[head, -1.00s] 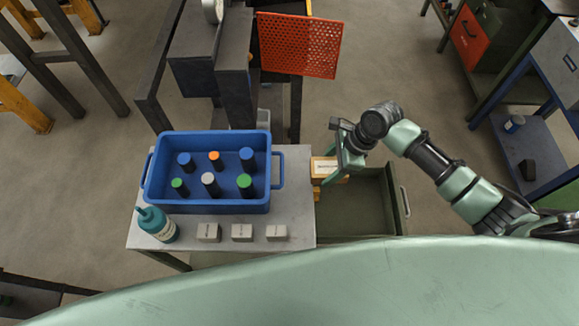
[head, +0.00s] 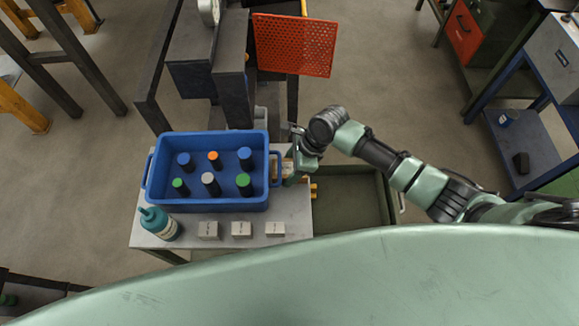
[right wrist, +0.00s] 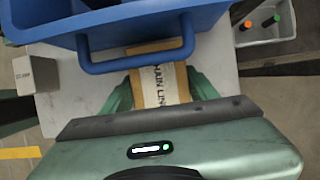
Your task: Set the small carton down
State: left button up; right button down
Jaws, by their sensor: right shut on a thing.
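The small carton (right wrist: 158,85) is tan with a white label and dark lettering. In the right wrist view it sits between the two green fingers of my right gripper (right wrist: 160,92), which is shut on it. In the wrist view the bin's handle partly overlaps the carton's far end. I cannot tell whether the carton touches the tabletop. My left gripper is not in view.
The blue bin (head: 205,201) holds several bottles with coloured caps. A teal bottle (head: 158,223) and three small grey blocks (head: 241,229) stand along the table's front. A red perforated panel (head: 294,44) is behind.

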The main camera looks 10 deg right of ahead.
jog(key=shift+c, duration=2.1)
grip_release()
jog(key=shift+f, duration=0.1)
jog(key=v, duration=1.2)
